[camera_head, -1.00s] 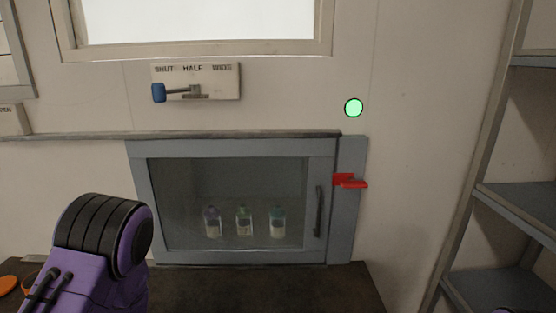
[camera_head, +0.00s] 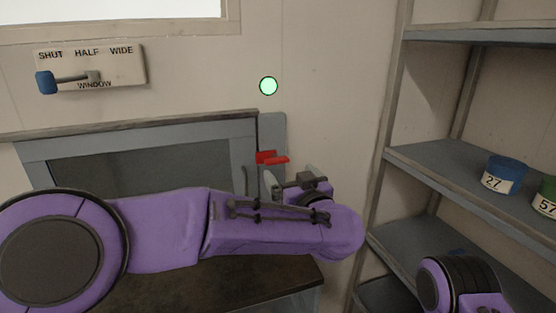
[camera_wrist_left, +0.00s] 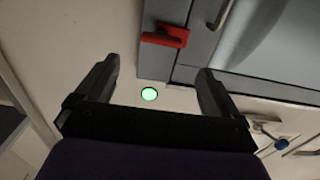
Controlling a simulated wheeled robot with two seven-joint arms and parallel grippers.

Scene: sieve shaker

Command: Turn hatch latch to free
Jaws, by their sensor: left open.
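The red hatch latch (camera_head: 271,158) sits on the grey strip at the right of the hatch (camera_head: 130,132), its handle pointing right. In the left wrist view the red latch (camera_wrist_left: 166,37) shows above and between my open fingers, apart from them. My left arm crosses the head view from the left, and my left gripper (camera_head: 278,183) is just below and right of the latch. In the left wrist view the left gripper (camera_wrist_left: 155,85) is open and empty. My arm hides the lower hatch. My right arm shows only in part at the bottom right; its gripper is out of view.
A round green light (camera_head: 268,86) is on the wall above the latch. A window switch panel (camera_head: 120,62) with a blue-knobbed lever is at the upper left. A grey shelf (camera_head: 440,165) with a blue tub (camera_head: 504,172) and a green tub (camera_head: 546,196) stands at right.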

